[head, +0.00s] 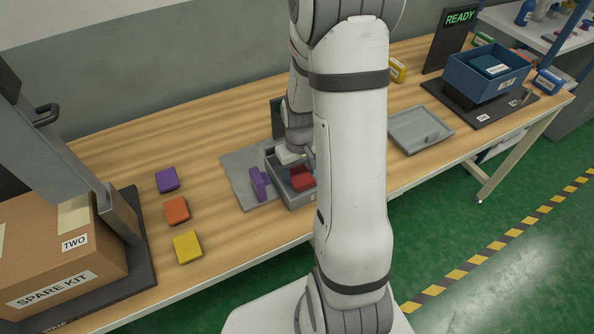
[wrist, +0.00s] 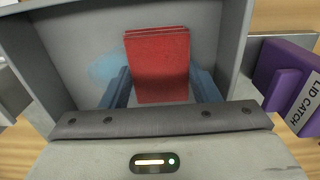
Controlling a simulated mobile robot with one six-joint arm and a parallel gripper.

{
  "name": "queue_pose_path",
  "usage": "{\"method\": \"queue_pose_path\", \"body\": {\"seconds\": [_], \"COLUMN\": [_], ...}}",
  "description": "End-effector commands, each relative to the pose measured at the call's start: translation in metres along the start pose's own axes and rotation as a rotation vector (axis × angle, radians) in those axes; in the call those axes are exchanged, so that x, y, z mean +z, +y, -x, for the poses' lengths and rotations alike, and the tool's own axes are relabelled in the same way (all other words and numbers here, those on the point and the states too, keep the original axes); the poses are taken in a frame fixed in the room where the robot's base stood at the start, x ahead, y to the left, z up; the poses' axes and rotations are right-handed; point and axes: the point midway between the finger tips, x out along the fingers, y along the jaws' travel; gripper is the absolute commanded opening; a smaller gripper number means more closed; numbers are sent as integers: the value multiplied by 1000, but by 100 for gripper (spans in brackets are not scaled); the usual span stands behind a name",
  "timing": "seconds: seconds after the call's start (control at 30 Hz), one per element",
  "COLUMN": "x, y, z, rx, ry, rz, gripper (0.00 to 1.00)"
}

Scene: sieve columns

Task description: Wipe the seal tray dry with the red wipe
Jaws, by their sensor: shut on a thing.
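The red wipe (wrist: 158,62) is a flat red block held between the two blue fingers of my gripper (wrist: 160,88). It is inside the grey, high-walled seal tray (wrist: 236,40), over the floor. I cannot tell whether it touches the floor. A pale blue wet-looking patch (wrist: 104,68) shows on the floor left of the wipe; the wipe and a finger may hide more of it. In the head view the red wipe (head: 302,178) shows in the seal tray (head: 300,201), below my gripper (head: 298,160), with my arm covering the tray's right side.
A purple lid catch (head: 259,183) stands beside the tray. Purple (head: 167,180), orange (head: 177,210) and yellow (head: 187,246) blocks lie to the left. A grey lid (head: 420,131) and a blue bin (head: 488,74) are to the right.

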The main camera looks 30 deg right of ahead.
Motion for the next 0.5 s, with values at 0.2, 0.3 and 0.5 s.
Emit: {"method": "queue_pose_path", "body": {"seconds": [0.2,0.3,0.5], "x": [0,0,0], "y": [12,17,27], "z": [0,0,0], "rx": [0,0,0], "ry": [1,0,0], "rz": [-2,-1,-1], "gripper": [34,34,34]}}
